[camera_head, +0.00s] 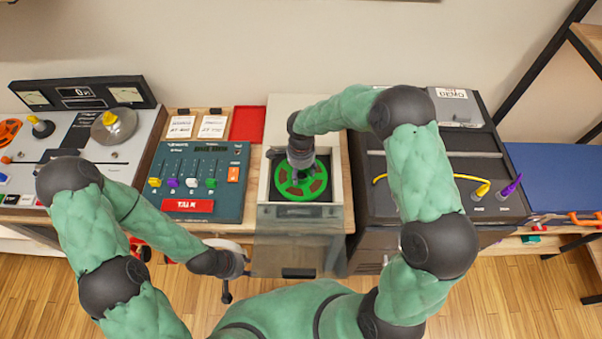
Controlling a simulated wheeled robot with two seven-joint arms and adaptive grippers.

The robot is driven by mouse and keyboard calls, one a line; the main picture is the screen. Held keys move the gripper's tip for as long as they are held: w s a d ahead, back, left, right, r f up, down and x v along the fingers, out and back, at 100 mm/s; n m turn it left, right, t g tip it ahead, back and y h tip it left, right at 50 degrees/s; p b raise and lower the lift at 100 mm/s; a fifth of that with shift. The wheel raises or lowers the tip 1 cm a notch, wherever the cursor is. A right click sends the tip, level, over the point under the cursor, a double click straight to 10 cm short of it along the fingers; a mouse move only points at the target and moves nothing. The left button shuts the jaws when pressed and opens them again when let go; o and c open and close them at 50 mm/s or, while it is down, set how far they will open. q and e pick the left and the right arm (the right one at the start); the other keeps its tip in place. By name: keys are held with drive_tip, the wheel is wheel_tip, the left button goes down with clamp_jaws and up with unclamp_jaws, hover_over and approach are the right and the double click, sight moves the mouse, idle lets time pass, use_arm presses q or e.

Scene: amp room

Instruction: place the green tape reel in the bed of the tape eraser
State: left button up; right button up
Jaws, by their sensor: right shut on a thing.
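The green tape reel (301,191) lies flat inside the dark bed of the tape eraser (337,181), a pale box at the middle of the desk. My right gripper (300,163) reaches down from above and is shut on the reel near its middle, hiding the hub and its far part. I cannot tell whether the reel rests fully on the bed's floor. A grey see-through panel (285,240) extends from the eraser's front edge. My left gripper (240,264) is low at the desk's front, just left of this panel; its fingers are too unclear to read.
A teal mixer (200,180) with coloured faders stands left of the eraser, and a tape machine (85,150) further left. A dark unit (480,150) with yellow and purple plugs stands close on the right. A red tray (247,124) lies behind the mixer.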

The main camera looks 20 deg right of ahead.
drive_tip(key=shift+f, duration=0.35)
drive_tip(key=shift+f, duration=0.15)
drive_tip(key=o, duration=1.5)
drive_tip(key=shift+c, duration=0.2)
wheel_tip(320, 180, up, 12)
drive_tip(key=p, duration=0.2)
drive_tip(key=shift+p, duration=0.3)
